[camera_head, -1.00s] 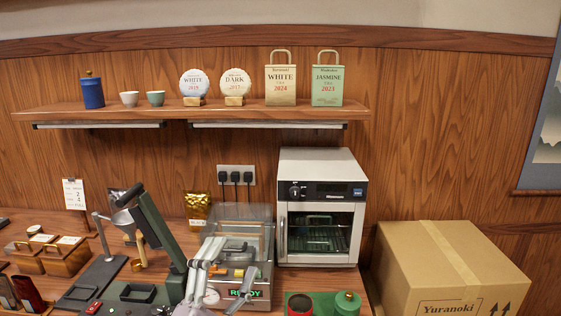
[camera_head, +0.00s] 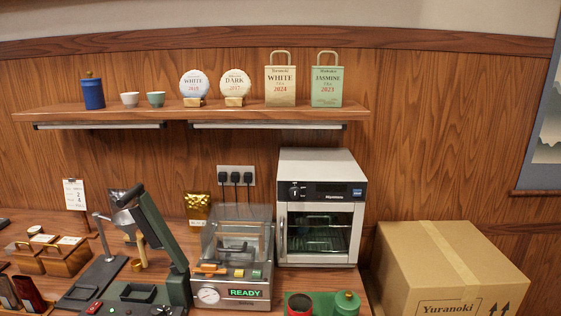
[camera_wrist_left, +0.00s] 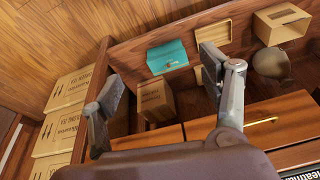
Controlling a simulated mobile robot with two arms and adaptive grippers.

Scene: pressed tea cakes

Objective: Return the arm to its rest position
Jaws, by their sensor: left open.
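In the left wrist view my left gripper (camera_wrist_left: 155,95) is open, its two grey fingers wide apart with nothing between them held. In the head view neither of my grippers shows. The machine with the clear lid (camera_head: 238,246) stands on the counter with its green READY display lit, and it is no longer covered by an arm. The white oven (camera_head: 320,210) beside it has its glass door closed.
The wooden counter (camera_head: 365,285) is crowded: a dark green lever press (camera_head: 158,232), wooden boxes (camera_head: 66,256) and a green canister (camera_head: 347,302). A cardboard carton (camera_head: 440,265) stands at right. The wrist view shows stacked cartons (camera_wrist_left: 68,128) and a teal box (camera_wrist_left: 168,56).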

